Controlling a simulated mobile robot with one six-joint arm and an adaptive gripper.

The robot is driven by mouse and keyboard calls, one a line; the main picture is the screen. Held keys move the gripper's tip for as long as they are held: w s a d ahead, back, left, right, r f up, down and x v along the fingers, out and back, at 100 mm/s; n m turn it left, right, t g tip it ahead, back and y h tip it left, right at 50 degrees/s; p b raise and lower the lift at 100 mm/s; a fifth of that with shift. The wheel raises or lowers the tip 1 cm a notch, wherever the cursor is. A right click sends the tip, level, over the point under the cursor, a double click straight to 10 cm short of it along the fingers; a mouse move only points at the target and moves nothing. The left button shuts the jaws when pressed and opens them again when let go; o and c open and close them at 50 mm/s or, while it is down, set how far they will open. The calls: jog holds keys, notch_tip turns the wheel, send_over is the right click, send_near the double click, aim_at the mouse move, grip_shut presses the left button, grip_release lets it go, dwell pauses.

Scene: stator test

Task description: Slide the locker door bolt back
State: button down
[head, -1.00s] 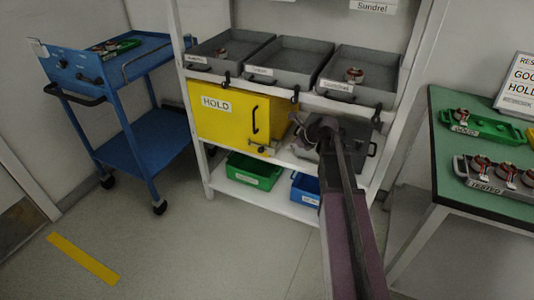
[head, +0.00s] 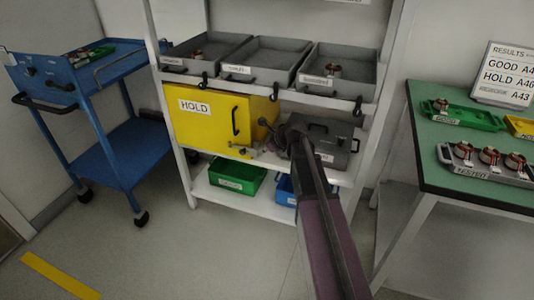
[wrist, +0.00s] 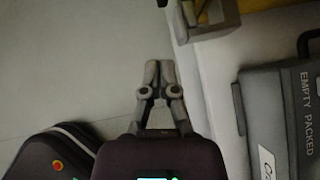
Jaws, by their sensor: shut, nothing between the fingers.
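The yellow locker (head: 211,127), labelled HOLD, stands on the middle shelf with its door shut and a black upright handle (head: 235,121) on it. The small metal bolt (head: 238,148) is low on the door, below the handle; its exact position is too small to tell. My gripper (head: 258,150) is just right of the bolt in the head view, partly hidden by my arm. In the wrist view my gripper (wrist: 159,64) is shut and empty, fingertips together. A brown and grey fitting (wrist: 207,18) on a yellow edge lies ahead and right, apart from the fingertips.
A grey case (head: 335,140) stands right of the locker; in the wrist view the case (wrist: 285,115) lies right of my gripper. Grey trays (head: 265,62) are above, green (head: 237,178) and blue (head: 286,190) bins below. A blue cart (head: 110,155) stands left, a green table (head: 440,135) right.

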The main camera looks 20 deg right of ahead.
aim_at(241, 151)
jog(key=w+a+f+b, duration=0.1)
jog(key=w, duration=0.1)
jog(key=w+a+f+b, duration=0.1)
jog(key=w+a+f, duration=0.1)
jog(key=shift+a+f+b, duration=0.25)
jog(key=shift+b, duration=0.15)
jog(key=shift+w+a, duration=0.45)
jog(key=shift+w+a, duration=0.5)
jog(key=shift+a, duration=0.25)
jog(key=shift+w+a, duration=0.5)
jog(key=shift+a, duration=0.2)
